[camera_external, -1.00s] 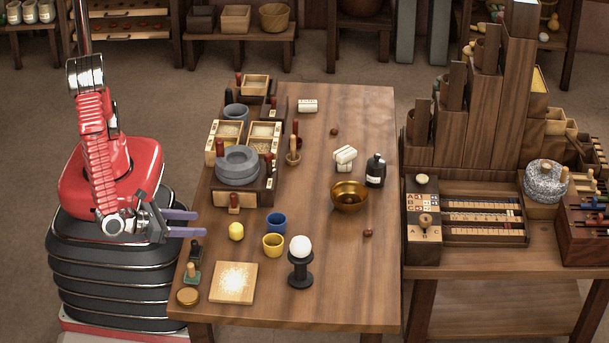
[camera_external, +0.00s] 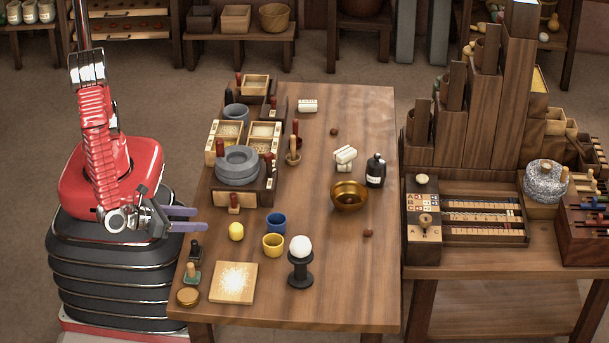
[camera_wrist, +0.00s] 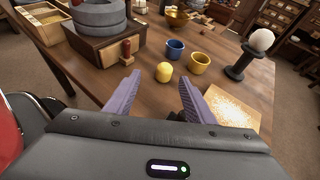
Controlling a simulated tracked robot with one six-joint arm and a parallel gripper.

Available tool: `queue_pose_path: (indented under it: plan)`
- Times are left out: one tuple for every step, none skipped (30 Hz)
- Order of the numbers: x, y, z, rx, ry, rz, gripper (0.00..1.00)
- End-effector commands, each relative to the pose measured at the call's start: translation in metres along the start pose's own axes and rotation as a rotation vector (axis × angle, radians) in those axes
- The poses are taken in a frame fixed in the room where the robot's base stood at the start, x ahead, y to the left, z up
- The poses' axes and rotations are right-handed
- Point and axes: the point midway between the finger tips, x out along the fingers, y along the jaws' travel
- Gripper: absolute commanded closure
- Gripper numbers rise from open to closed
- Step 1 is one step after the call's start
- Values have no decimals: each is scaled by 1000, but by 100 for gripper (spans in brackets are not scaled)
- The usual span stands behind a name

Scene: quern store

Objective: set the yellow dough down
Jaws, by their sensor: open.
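The yellow dough (camera_external: 236,231) is a small rounded lump resting on the table near its left edge. In the wrist view the dough (camera_wrist: 164,72) lies ahead of my fingertips, in line with the gap between them. My gripper (camera_external: 205,219) has two purple fingers at the table's left edge, to the left of the dough and apart from it. In the wrist view my gripper (camera_wrist: 159,80) is open, with nothing between its fingers.
A blue cup (camera_external: 276,222) and a yellow cup (camera_external: 273,245) stand right of the dough. A floured board (camera_external: 233,283) lies in front. A white ball sits on a black stand (camera_external: 300,271). A grey quern (camera_external: 238,166) stands behind. The table's right front is clear.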

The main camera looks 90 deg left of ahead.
Motion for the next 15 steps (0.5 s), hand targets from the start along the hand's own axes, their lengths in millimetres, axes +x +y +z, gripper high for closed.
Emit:
queue_pose_path:
  plan:
    - [4,5,9,-40,13,30,51]
    - [6,8,13,-66,21,50,51]
    - [10,14,21,-106,34,81,51]
    - [12,18,26,-140,45,106,51]
    - [15,23,32,-175,57,133,51]
    - [18,30,40,-225,73,170,51]
    - [21,36,46,-263,85,198,51]
    - [23,41,51,-299,96,224,51]
    - [26,49,58,-350,112,260,51]
    - [27,54,63,-388,125,288,51]
    - [29,59,67,-427,136,313,51]
    - [30,66,74,-478,151,346,51]
    - [32,72,78,-517,162,372,51]
    - [33,77,82,-557,173,398,51]
    - [34,84,88,-609,188,430,51]
